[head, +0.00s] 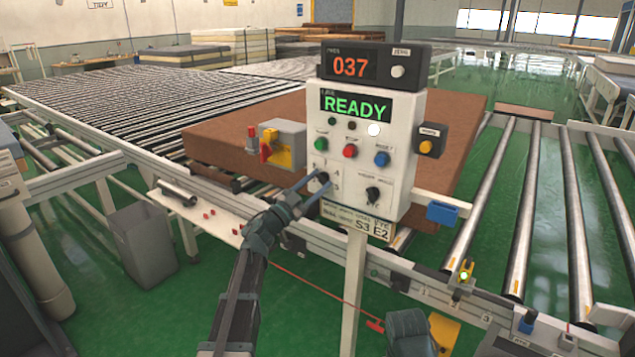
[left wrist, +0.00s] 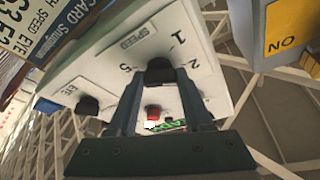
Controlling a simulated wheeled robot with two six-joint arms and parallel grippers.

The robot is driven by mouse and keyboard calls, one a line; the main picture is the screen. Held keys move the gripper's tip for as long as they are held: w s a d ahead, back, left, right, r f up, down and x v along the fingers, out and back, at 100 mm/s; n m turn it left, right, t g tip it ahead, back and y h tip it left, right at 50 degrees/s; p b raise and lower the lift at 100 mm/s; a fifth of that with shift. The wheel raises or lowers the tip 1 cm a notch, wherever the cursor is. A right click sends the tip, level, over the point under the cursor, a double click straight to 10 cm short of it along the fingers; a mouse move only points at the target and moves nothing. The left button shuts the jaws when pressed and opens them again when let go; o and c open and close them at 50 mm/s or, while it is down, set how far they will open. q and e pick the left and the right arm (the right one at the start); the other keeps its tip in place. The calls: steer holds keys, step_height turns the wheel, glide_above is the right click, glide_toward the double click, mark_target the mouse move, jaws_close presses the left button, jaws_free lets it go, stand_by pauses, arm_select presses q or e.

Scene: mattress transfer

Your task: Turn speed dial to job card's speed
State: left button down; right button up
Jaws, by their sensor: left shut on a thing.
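The speed dial (head: 322,177) is a small black knob at the lower left of the white control panel (head: 400,170). In the left wrist view the knob (left wrist: 159,70) sits under the SPEED label, with 1, 2 and 5 readable around it. My left gripper (head: 313,184) is shut on this knob, a finger on each side. Where its pointer stands I cannot tell. The job card (head: 368,226), below the panel, shows S3 E2 in large print; it also shows in the left wrist view (left wrist: 50,22). My right gripper is not seen.
A second black knob (head: 372,194) is right of the speed dial. Green (head: 320,144), red (head: 350,151) and blue (head: 382,159) buttons lie above. The display (head: 355,106) reads READY; the counter (head: 351,66) reads 037. A grey-yellow switch box (head: 283,142) stands left, a brown mattress (head: 215,140) behind.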

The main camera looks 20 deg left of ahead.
arm_select(q)
steer(key=m, duration=0.1)
steer(key=m+p, duration=0.1)
steer(key=m+g, duration=0.1)
steer(key=m, duration=0.1)
steer(key=shift+w+a+r+h, duration=0.1)
steer(key=shift+a+r+h, duration=0.05)
steer(key=shift+r+h, duration=0.2)
steer(key=m+g+h+p, duration=0.1)
steer(key=m+g+p, duration=0.1)
steer(key=m, duration=0.2)
steer(key=m+g+p, duration=0.1)
steer(key=m, duration=0.1)
steer(key=m+p, duration=0.2)
steer(key=shift+r+g+y, duration=0.1)
steer(key=shift+g+y, duration=0.15)
steer(key=shift+g, duration=0.15)
steer(key=shift+m+p, duration=0.7)
steer(key=shift+m, duration=0.4)
steer(key=shift+g+y, duration=0.3)
steer(key=shift+c, duration=1.6)
jaws_free()
steer(key=v, duration=1.4)
steer(key=shift+f, duration=0.2)
